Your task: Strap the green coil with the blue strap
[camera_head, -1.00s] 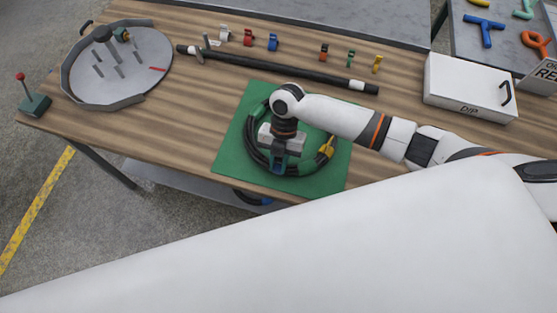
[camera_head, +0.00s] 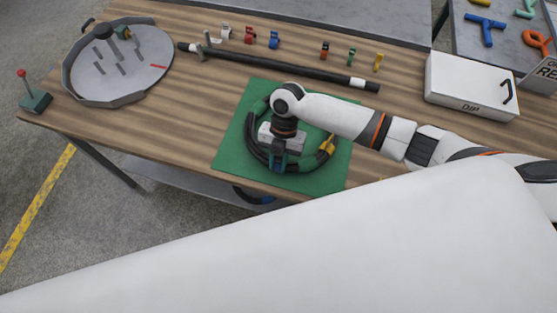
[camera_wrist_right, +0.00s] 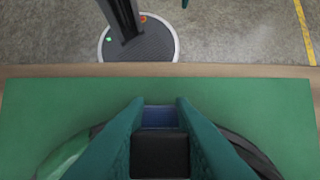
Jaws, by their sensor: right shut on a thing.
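The coil (camera_head: 252,147) lies on a green mat (camera_head: 229,155) near the table's front edge. It shows as a mostly dark ring with a green part (camera_wrist_right: 66,154) in the right wrist view and a yellow piece (camera_head: 327,146) at its right. My right gripper (camera_head: 278,164) points down over the coil's front part. In the right wrist view its teal fingers (camera_wrist_right: 160,128) are shut on a small blue and black piece, apparently the blue strap (camera_wrist_right: 159,117). The fingers hide most of it, and I cannot tell whether it encircles the hose. My left gripper is out of view.
Several small coloured clips, including a blue one (camera_head: 273,40), stand along the table's back. A black bar (camera_head: 290,69) lies before them. A round grey tray (camera_head: 118,85) is left; a white box (camera_head: 470,88) is right. My white arm part fills the foreground.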

